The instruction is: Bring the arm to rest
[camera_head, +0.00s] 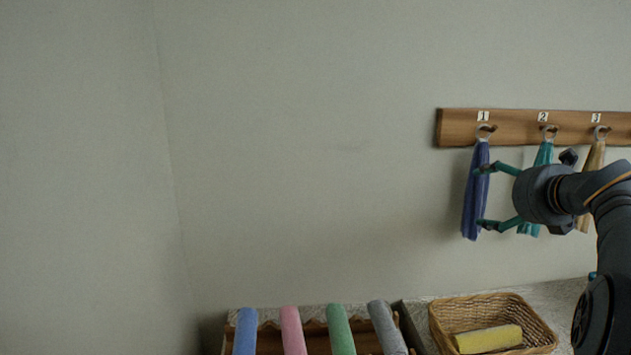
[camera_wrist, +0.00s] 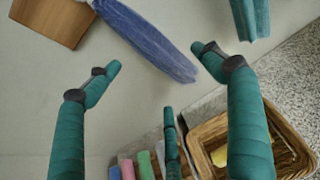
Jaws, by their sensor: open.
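My gripper (camera_head: 484,197) is open at the right of the head view, with its teal fingers spread. Its tips overlap the blue towel (camera_head: 475,195) hanging from the hook marked 1; I cannot tell whether they touch it. A teal towel (camera_head: 546,153) hangs at hook 2, partly behind my gripper, and a tan towel (camera_head: 596,155) at hook 3, partly hidden by my arm. In the wrist view, my gripper (camera_wrist: 155,57) has nothing clasped between its fingers. The blue towel's lower end (camera_wrist: 160,45) shows beyond them, and the teal towel (camera_wrist: 250,18) is at upper right.
The wooden hook board (camera_head: 456,127) is on the wall. Below, rolled blue (camera_head: 246,330), pink (camera_head: 292,330), green (camera_head: 341,330) and grey (camera_head: 386,328) towels lie in a row on a rack. A wicker basket (camera_head: 540,335) holds a yellow sponge (camera_head: 488,339). The wall's left side is clear.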

